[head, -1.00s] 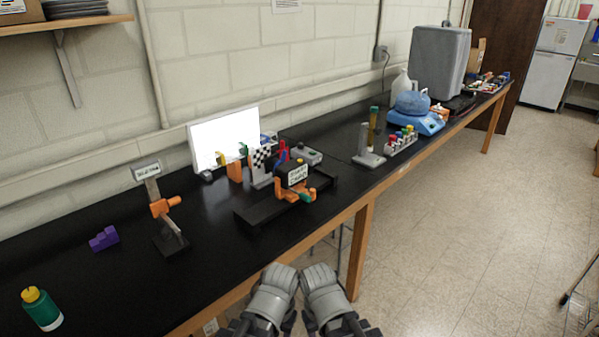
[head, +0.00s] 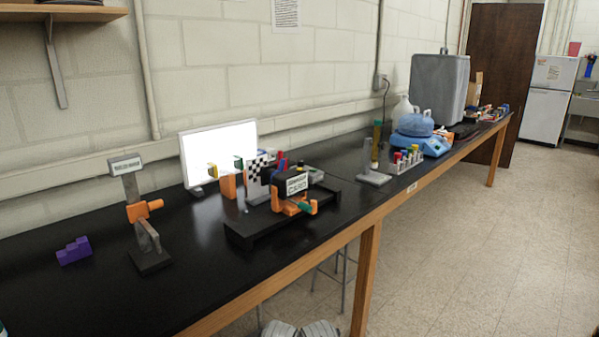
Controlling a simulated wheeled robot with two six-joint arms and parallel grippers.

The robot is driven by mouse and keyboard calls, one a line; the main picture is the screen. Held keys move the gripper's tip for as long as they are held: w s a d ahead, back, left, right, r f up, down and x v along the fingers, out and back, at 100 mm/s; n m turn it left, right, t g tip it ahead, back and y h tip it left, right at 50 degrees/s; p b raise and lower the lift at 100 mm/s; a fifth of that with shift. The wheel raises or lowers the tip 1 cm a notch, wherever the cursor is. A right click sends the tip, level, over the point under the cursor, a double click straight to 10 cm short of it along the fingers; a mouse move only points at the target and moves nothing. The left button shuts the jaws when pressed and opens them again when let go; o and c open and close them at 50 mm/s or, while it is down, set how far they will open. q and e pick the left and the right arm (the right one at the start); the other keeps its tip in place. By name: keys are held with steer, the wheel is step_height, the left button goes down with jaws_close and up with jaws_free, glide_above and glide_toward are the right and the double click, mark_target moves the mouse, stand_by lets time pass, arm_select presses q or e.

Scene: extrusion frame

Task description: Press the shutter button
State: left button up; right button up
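A black camera-like box (head: 288,183) with a white label (head: 297,184) sits in an orange holder (head: 289,205) on a low black base (head: 255,234), in the middle of the bench. The label is too small to read surely. A small grey box (head: 316,174) stands just behind it, partly hidden. I cannot make out a shutter button on either. Only the tops of two grey parts of my arms show at the bottom edge, well in front of and below the bench. My gripper fingers are out of view.
On the black bench (head: 90,290) stand a bright white panel (head: 218,150), a checkered board (head: 257,180), an orange-clamped stand (head: 146,212) and a purple block (head: 74,251). A tube rack (head: 407,160) and blue device (head: 433,145) are farther right. Open floor lies right of the bench.

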stand_by(0.3)
arm_select(q)
jaws_close()
stand_by(0.3)
steer(key=shift+r, duration=0.1)
stand_by(1.2)
